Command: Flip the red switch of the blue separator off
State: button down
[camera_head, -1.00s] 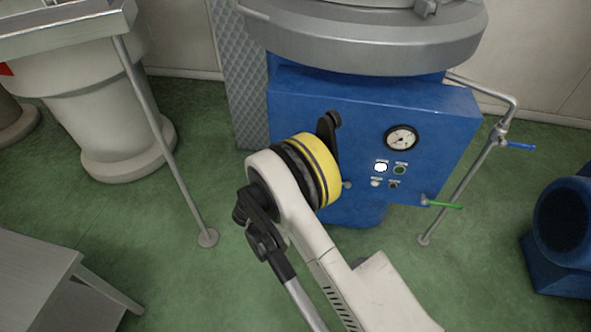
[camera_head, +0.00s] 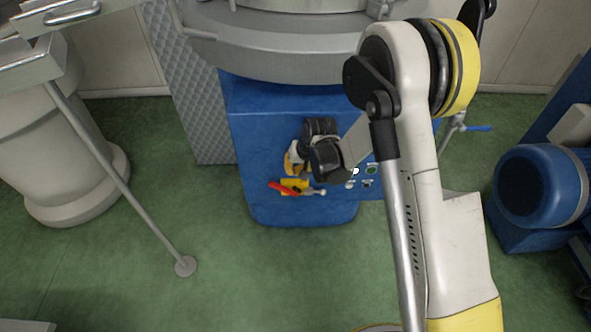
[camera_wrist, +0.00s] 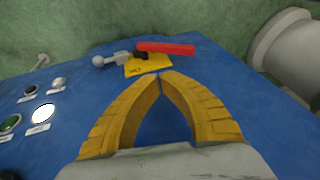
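The blue separator (camera_head: 262,108) stands in the middle of the head view, and its blue front panel (camera_wrist: 237,113) fills most of the wrist view. The red switch (camera_head: 281,188) is a red bar low on that panel, at a yellow plate (camera_head: 295,183). In the wrist view the red bar (camera_wrist: 165,48) lies sideways above the yellow plate (camera_wrist: 147,66). My gripper (camera_wrist: 161,76) has its yellow fingertips together with nothing between them. The tips appear just short of the plate and switch; contact cannot be told. In the head view my wrist partly hides the fingers.
A grey ball-ended fitting (camera_wrist: 111,60) sits beside the plate. A white lit button (camera_wrist: 43,114) and a green button (camera_wrist: 10,124) are to the left in the wrist view. A blue motor (camera_head: 533,187) stands at right, a metal post (camera_head: 130,187) at left. Green floor is open in front.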

aim_at(273, 187)
jog(key=b+x, duration=0.1)
jog(key=x, duration=0.3)
jog(key=a+b+x, duration=0.1)
jog(key=x, duration=0.1)
jog(key=shift+s+f+b, duration=0.25)
jog(key=shift+b, duration=0.1)
jog(key=shift+a+f, duration=0.45)
jog(key=shift+a, duration=0.1)
jog(key=shift+a+f+h, duration=0.15)
jog(key=shift+a+h, duration=0.2)
jog(key=shift+h, duration=0.25)
jog(key=shift+a+f, duration=0.1)
jog(key=shift+a, duration=0.1)
jog(key=a+f+h, duration=0.1)
jog(key=h, duration=0.2)
jog(key=shift+a+f+n, duration=0.15)
jog(key=shift+a+n, duration=0.1)
jog(key=shift+n, duration=0.15)
jog(key=shift+a+f+h, duration=0.35)
jog(key=shift+f+h, duration=0.2)
jog(key=shift+h, duration=0.45)
jog(key=shift+a+f, duration=0.1)
jog(key=shift+f, duration=0.2)
jog(key=shift+f, duration=0.1)
